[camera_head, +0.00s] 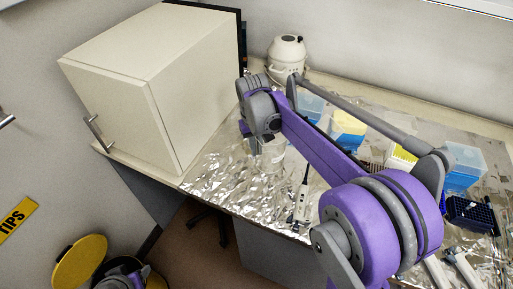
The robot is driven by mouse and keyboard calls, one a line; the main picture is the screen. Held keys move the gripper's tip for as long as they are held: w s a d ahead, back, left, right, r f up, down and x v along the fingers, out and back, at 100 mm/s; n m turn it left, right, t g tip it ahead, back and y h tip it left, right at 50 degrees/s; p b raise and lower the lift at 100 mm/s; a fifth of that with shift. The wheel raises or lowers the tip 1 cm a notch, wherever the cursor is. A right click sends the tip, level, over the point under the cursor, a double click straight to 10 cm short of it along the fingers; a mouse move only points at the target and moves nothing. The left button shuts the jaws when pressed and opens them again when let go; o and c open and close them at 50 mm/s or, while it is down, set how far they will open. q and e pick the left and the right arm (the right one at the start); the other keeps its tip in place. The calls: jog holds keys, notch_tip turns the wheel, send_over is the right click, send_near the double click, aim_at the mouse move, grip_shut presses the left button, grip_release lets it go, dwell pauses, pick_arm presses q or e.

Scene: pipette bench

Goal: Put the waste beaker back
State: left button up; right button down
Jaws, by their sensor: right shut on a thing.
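My right arm reaches in from the right across the bench, with its right gripper (258,146) pointing down over the foil-covered worktop. The right gripper is shut on the clear waste beaker (272,155), which shows just below and beside the fingers. The beaker looks upright. The arm and gripper partly hide it, and I cannot tell whether its base touches the foil. My left gripper does not show clearly; only a purple and grey part of mine shows at the bottom left.
A cream cabinet (115,85) stands left of the gripper. A white centrifuge-like device (287,56) is behind. A pipette (302,198) lies in front to the right. Tip boxes (348,128) and a dark blue rack (470,214) stand right. A yellow-lidded bin (82,258) is on the floor.

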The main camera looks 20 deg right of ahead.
jog(key=shift+f, duration=0.2)
jog(key=c, duration=1)
grip_release()
jog(key=shift+r, duration=0.1)
